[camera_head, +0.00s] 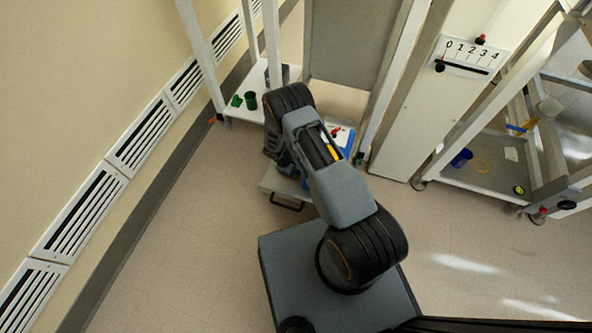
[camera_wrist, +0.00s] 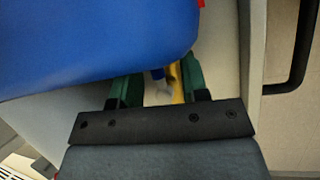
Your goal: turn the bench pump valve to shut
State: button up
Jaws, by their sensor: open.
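A blue body (camera_head: 344,139) with a small red part (camera_head: 336,131) on top shows beside my arm in the head view; this may be the bench pump and its valve, but I cannot tell. In the wrist view a large blue surface (camera_wrist: 90,40) fills the upper left, with a red bit (camera_wrist: 201,3) at its edge. My gripper (camera_wrist: 158,82) is open, its green fingers apart and partly behind the blue surface. A blurred yellow strip (camera_wrist: 176,84) shows between the fingers; I see nothing clamped. In the head view my arm hides the gripper.
A pale unit with a black handle (camera_head: 287,205) stands low beside my arm; the handle also shows in the wrist view (camera_wrist: 300,55). A 0–4 slider panel (camera_head: 467,56) is at upper right. Floor is clear at lower left.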

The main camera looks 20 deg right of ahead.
jog(key=p+v, duration=0.4)
jog(key=v, duration=1)
jog(key=shift+f, duration=0.1)
jog(key=s+d+r+m+t+y+p, duration=0.15)
jog(key=r+p, duration=0.55)
jog(key=r, duration=1.2)
jog(key=s+d+r+m+y+p, duration=0.1)
jog(key=d+r+m+p, duration=0.15)
jog(key=r+p, duration=1.1)
jog(key=s+r+m+t+p, duration=0.1)
jog(key=s+r, duration=0.4)
jog(key=r, duration=0.6)
jog(key=s+d+r+m+t+y+p, duration=0.1)
jog(key=s+r+p, duration=0.3)
jog(key=r, duration=0.6)
jog(key=s+r+m+t+y+p, duration=0.1)
jog(key=s+r+m+p, duration=0.1)
jog(key=s+r, duration=0.5)
notch_tip(320, 180, up, 5)
jog(key=shift+d+f+m+t+p, duration=0.2)
jog(key=shift+d+m+t+p, duration=0.2)
jog(key=shift+p, duration=0.15)
jog(key=shift+s, duration=0.1)
